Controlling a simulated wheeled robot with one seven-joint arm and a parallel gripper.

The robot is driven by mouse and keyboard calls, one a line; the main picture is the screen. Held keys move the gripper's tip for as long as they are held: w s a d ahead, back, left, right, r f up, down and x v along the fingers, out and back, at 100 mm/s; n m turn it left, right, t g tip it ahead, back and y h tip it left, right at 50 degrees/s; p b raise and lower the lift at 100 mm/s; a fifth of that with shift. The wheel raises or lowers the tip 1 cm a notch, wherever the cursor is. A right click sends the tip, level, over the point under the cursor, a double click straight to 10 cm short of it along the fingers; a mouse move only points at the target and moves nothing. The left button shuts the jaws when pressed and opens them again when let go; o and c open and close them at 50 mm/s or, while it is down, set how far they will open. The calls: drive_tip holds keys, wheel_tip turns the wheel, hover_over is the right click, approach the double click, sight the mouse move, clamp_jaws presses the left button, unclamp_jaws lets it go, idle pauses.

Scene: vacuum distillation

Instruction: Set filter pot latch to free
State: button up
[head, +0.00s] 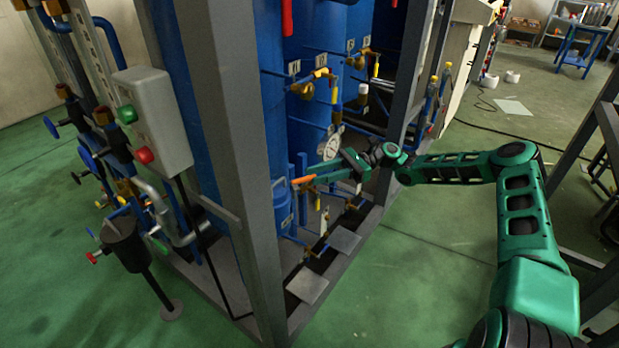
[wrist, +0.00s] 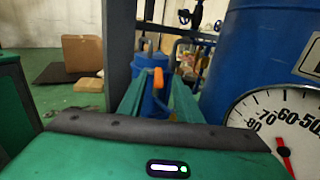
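The filter pot (head: 282,207) is a small blue cylinder behind the front grey post, low on the frame. It also shows in the wrist view (wrist: 149,103), past my fingers. An orange latch handle (head: 303,180) sticks out at its top. In the wrist view the orange latch (wrist: 158,78) appears between my fingertips. My gripper (head: 318,175) reaches in from the right, its tips at the latch. Its two green fingers (wrist: 159,75) stand apart with a gap between them. Whether either finger touches the latch cannot be told.
A pressure gauge (head: 331,149) sits close to my gripper; its dial (wrist: 285,125) fills the wrist view's right side. A large blue tank (wrist: 265,55) stands behind it. The grey post (head: 238,170) stands left of the pot. Brass valves (head: 303,88) hang above.

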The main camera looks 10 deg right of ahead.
drive_tip(key=v, duration=0.7)
drive_tip(key=shift+d, duration=0.3)
drive_tip(key=shift+w, duration=0.15)
drive_tip(key=shift+c, duration=0.7)
